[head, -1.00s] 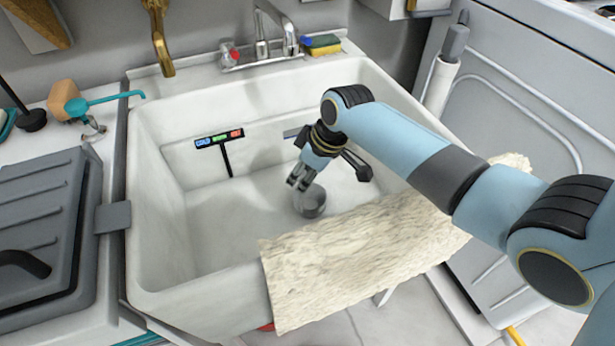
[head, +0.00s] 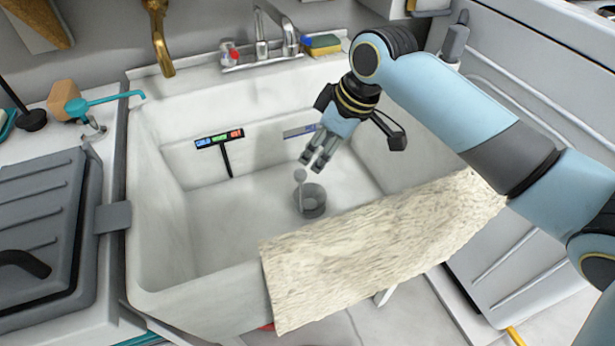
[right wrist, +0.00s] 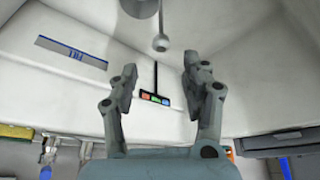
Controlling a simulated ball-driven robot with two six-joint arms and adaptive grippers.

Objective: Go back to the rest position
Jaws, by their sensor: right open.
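My right gripper (head: 317,160) is raised above the white sink basin (head: 150,215), over its right half. It is open and empty, with clear space between its two fingers in the right wrist view (right wrist: 160,85). A thin piece with a round pale end (head: 299,175) stands up by the cup. In the right wrist view, the round end (right wrist: 161,42) and part of the cup (right wrist: 139,7) lie beyond the fingertips, apart from them. My left gripper is not seen.
A pale cloth (head: 370,250) drapes over the sink's front rim. A dark grey lidded box (head: 45,230) stands at left. The basin's left half is clear.

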